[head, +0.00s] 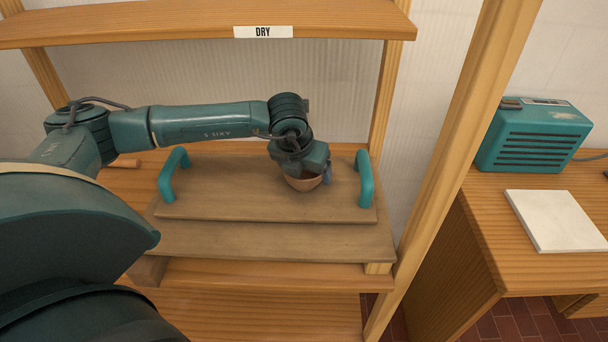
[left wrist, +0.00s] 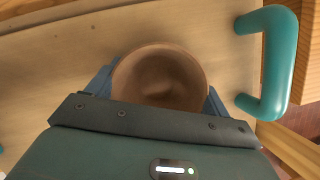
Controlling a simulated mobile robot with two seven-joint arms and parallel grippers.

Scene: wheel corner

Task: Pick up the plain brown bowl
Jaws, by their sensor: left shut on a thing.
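The plain brown bowl (head: 304,183) is over the right part of a wooden board (head: 230,198) with teal handles. My left gripper (head: 308,174) comes down on it from above and is shut on it. In the left wrist view the bowl (left wrist: 162,76) lies between the two blue-grey fingers of the gripper (left wrist: 160,88), its opening facing the camera. Part of the bowl is hidden by the gripper's body. I cannot tell whether the bowl touches the board. My right gripper is not in view.
A teal handle (head: 365,179) stands just right of the bowl, another (head: 173,175) at the board's left end. A shelf marked DRY (head: 263,32) is above, and a wooden post (head: 455,150) is to the right. A teal radio (head: 533,137) and white slab (head: 556,220) are on the desk.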

